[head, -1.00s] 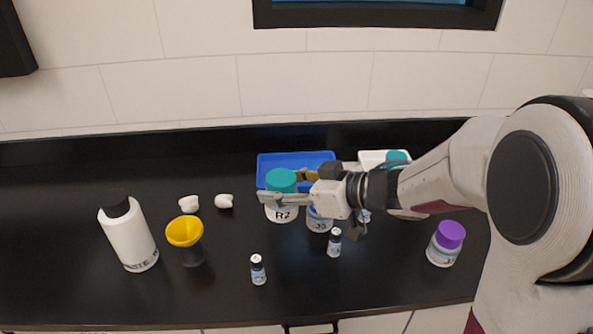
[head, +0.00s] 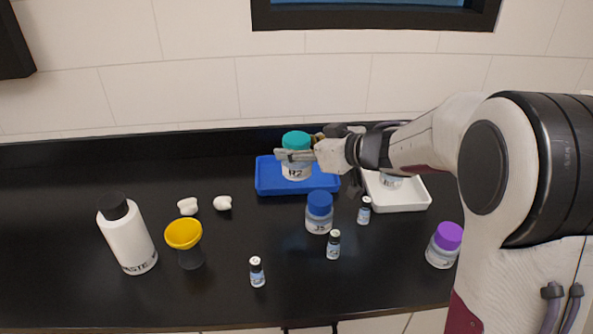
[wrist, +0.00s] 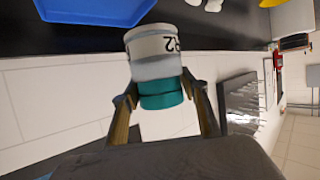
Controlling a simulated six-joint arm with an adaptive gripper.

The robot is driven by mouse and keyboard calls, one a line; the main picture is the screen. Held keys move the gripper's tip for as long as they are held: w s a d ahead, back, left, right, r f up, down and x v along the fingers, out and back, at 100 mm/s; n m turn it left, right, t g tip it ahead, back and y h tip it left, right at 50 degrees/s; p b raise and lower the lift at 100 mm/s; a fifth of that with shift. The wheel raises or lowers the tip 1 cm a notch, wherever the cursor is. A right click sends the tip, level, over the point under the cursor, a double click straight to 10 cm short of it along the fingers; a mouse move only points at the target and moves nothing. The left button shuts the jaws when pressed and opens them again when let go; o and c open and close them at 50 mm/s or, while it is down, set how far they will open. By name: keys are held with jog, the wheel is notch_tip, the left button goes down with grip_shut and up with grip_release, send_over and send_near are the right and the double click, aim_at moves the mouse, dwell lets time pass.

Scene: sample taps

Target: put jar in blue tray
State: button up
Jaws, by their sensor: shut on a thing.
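A jar (head: 295,171) with a teal lid and an "R2" label is held upright by my gripper (head: 298,153). My gripper is shut on the jar around its lid; the wrist view shows both fingers (wrist: 163,108) on either side of the teal lid, with the jar (wrist: 153,52) beyond them. In the head view the jar overlaps the blue tray (head: 265,183) at the back of the counter. Whether its base touches the tray floor I cannot tell. The blue tray (wrist: 95,10) also shows in the wrist view, apart from the jar.
A white tray (head: 410,204) holding a jar stands right of the blue tray. In front are a blue-lidded jar (head: 319,213), several small vials, a purple-lidded jar (head: 444,245), a yellow funnel (head: 184,234) and a white bottle (head: 128,237). Counter left of the blue tray is mostly clear.

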jog(key=w+d+f+m+t+h, duration=0.1)
jog(key=w+d+m+h, duration=0.1)
jog(key=w+d, duration=0.35)
jog(key=w+d+m+t+h, duration=0.1)
jog(key=w+d+m+h, duration=0.1)
jog(key=w, duration=0.7)
send_over(317, 181)
jog(key=shift+f, duration=2.05)
jog(key=shift+f, duration=0.1)
notch_tip(317, 181, down, 6)
jog(key=shift+f, duration=1.9)
jog(key=shift+f, duration=0.1)
jog(key=o, duration=1.5)
